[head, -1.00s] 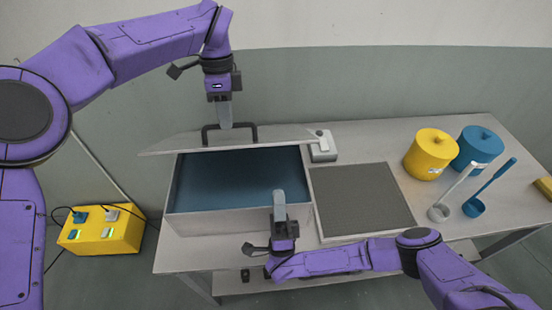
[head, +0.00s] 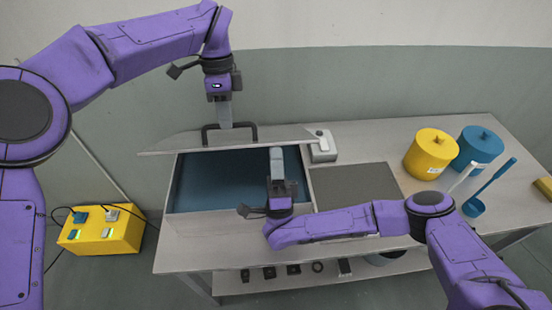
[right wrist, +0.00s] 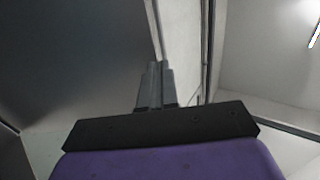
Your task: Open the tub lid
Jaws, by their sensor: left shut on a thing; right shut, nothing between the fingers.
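The tub (head: 200,224) is a grey box on the table with a blue inside, and its top stands uncovered. Its lid (head: 180,143) is a pale panel along the back edge, tilted up, with a dark bar handle (head: 252,133). My left gripper (head: 226,122) points down from above and is shut on the lid handle; the fingertips are partly hidden there. My right gripper (head: 277,153) is shut and empty over the tub opening, its tips close in front of the lid. The right wrist view shows its closed fingers (right wrist: 155,85) near a pale edge.
A grey mesh mat (head: 362,190) lies right of the tub, partly behind my right arm. A small grey device (head: 323,147), yellow jar (head: 431,153), blue jar (head: 478,147) and blue ladle (head: 474,207) stand rightward. A yellow box (head: 103,235) with cables is at left.

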